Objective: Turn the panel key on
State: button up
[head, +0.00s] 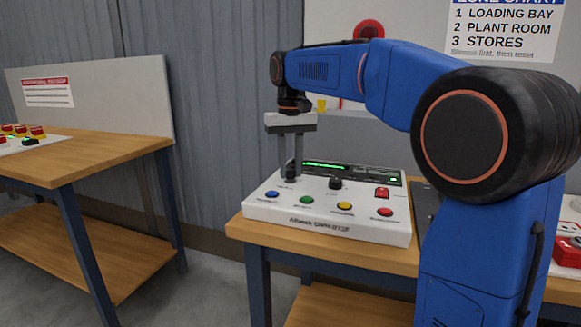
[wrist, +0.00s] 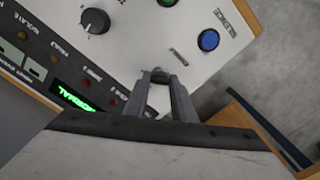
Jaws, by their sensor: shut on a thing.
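The white alarm panel (head: 300,220) stands on the wooden bench, with a lit green display (head: 325,164) along its back. My gripper (head: 291,176) points down at the panel's back left. In the wrist view my gripper (wrist: 160,78) is shut on the small grey panel key (wrist: 160,75), which is mostly hidden between the fingertips. The key's exact angle cannot be told. The display in the wrist view (wrist: 75,97) reads "NORMAL". A black rotary knob (head: 335,183) sits to the right of the key in the head view.
Blue (head: 272,194), green (head: 307,199), yellow (head: 345,205) and red (head: 385,211) buttons line the panel's front. A red switch (head: 382,192) sits at its right. Another bench (head: 90,155) with buttons stands at the left. A zone chart (head: 503,28) hangs behind.

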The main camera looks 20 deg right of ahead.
jog(key=shift+m, duration=0.6)
jog(key=o, duration=1.1)
jog(key=shift+c, duration=0.2)
notch_tip(320, 180, up, 17)
jog(key=shift+r, duration=0.2)
jog(key=shift+s, duration=0.1)
